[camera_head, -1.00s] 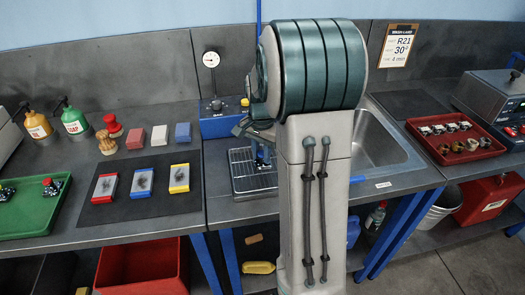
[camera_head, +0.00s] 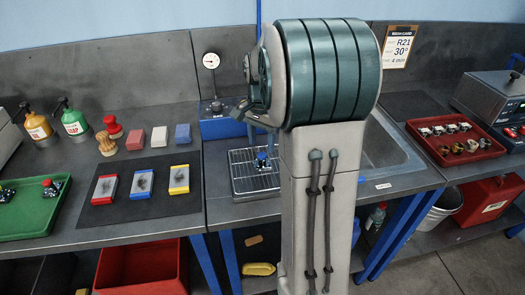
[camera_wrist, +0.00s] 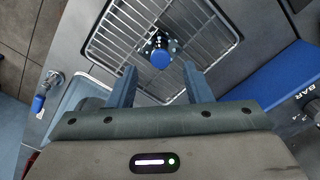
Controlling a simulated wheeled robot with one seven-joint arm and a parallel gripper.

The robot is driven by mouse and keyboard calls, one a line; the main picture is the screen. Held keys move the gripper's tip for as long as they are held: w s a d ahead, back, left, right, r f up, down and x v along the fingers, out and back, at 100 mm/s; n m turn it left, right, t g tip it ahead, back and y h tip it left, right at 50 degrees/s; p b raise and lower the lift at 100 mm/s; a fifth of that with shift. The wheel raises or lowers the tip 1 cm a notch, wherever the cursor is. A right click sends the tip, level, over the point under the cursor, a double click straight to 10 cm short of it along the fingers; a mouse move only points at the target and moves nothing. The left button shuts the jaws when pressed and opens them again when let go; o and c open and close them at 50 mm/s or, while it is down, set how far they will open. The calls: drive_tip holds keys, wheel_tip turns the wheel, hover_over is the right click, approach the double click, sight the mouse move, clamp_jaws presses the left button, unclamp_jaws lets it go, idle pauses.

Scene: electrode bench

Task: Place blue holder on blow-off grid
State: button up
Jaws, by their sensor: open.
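The blue holder (camera_head: 262,158) stands on the blow-off grid (camera_head: 243,179), right of its middle in the head view. In the wrist view the holder's round blue top (camera_wrist: 161,59) shows, with small metal parts around it, over the wire grid (camera_wrist: 110,30). My gripper (camera_wrist: 161,78) is open, its two blue-grey fingers apart. The holder's top lies just beyond the fingertips, between their lines, and nothing is held. In the head view my arm hides most of the gripper.
The sink (camera_head: 392,150) lies right of the grid, partly behind my arm. A dark mat with several coloured blocks (camera_head: 143,184) is to the left. A blue unit labelled BAR (camera_wrist: 285,95) stands beside the grid. A red tray (camera_head: 465,155) is at the right.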

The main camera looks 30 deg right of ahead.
sight(262, 155)
wheel_tip(262, 155, up, 7)
drive_tip(key=s+a+f+n+t, duration=0.1)
drive_tip(key=s+a+f+n, duration=0.1)
drive_tip(key=s+a+n, duration=0.4)
drive_tip(key=s+a+f+n+t, duration=0.2)
drive_tip(key=s+a+n, duration=0.4)
drive_tip(key=s, duration=0.7)
drive_tip(key=shift+a+f, duration=0.4)
drive_tip(key=shift+a, duration=0.45)
